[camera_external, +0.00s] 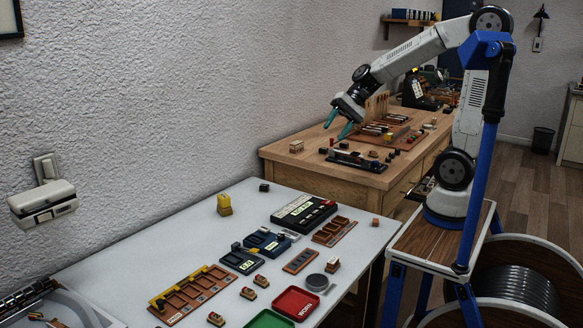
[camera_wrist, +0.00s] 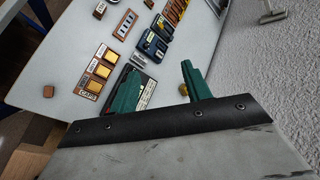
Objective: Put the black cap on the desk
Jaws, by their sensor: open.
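A small black block (camera_external: 264,187), which looks like the black cap, sits on the white table (camera_external: 150,245) near its back edge, beside a black device. I cannot make it out in the wrist view. The wooden desk (camera_external: 280,166) stands behind the white table and carries more small dark blocks, including one at its near side (camera_external: 323,150). My gripper (camera_external: 338,124) is open and empty, above the near part of the wooden desk. In the wrist view my gripper's (camera_wrist: 160,74) green fingers are spread and cover part of the black device.
The black labelled device (camera_external: 304,210), a yellow block (camera_external: 224,204) and a brown cube (camera_external: 375,222) are on the white table. A brown tray marked CAPS (camera_wrist: 97,70) shows in the wrist view. Red (camera_external: 296,303) and green trays lie at the table's front. A wall borders the left.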

